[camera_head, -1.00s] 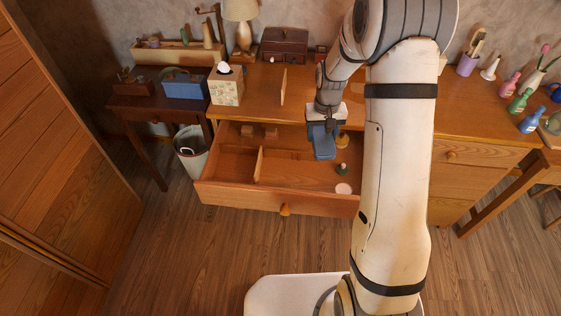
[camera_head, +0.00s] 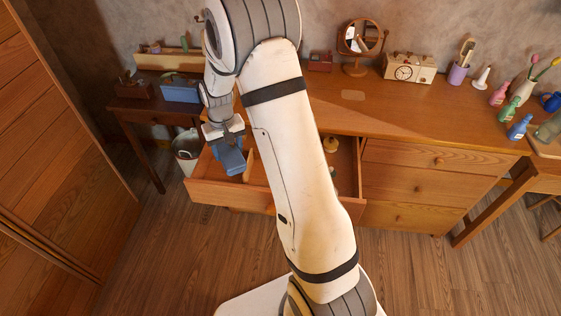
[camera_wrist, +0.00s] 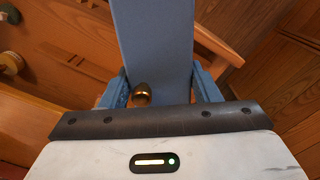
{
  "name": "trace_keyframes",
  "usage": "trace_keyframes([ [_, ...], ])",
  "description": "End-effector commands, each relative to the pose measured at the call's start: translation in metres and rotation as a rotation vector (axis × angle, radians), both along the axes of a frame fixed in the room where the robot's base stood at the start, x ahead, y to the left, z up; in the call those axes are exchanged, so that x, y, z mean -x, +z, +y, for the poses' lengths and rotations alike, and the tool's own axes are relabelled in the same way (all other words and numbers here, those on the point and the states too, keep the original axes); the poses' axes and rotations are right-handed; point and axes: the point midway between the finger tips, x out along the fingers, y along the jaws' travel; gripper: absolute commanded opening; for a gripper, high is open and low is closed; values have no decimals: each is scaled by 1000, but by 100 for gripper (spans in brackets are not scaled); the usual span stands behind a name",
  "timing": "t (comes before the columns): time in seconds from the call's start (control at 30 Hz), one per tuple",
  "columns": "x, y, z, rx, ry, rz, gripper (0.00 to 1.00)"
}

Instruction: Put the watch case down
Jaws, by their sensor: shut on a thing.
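The watch case appears as a long blue piece (camera_wrist: 155,40) between my fingers in the wrist view. A small gold knob sits near its gripped end. My gripper (camera_head: 225,142) is shut on the watch case (camera_head: 230,160), seen left of my arm in the head view. It is held over the left part of the open drawer (camera_head: 203,192). The case hides part of the drawer's inside, and my arm hides the drawer's middle. I cannot tell the exact gap between the case and the drawer.
The drawer belongs to the wooden dresser (camera_head: 420,150). A white bin (camera_head: 186,150) and a small side table (camera_head: 150,108) are at left. Bare top lies right of my arm.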

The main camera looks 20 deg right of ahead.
Motion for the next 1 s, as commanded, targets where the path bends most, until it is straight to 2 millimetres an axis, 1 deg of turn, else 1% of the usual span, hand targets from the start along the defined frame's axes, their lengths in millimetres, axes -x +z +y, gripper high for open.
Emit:
trace_keyframes([
  [0.23, -1, -2, -10, 0, -39, -1, 23],
  [0.37, -3, -14, -21, 0, -171, -2, 23],
  [0.47, -6, -28, -37, 0, -372, -3, 23],
  [0.7, -9, -60, -85, 0, -997, -3, 23],
  [0.9, -8, -83, -125, -2, -1520, -4, 23],
  [1.0, -6, -91, -143, -2, -1752, -3, 23],
])
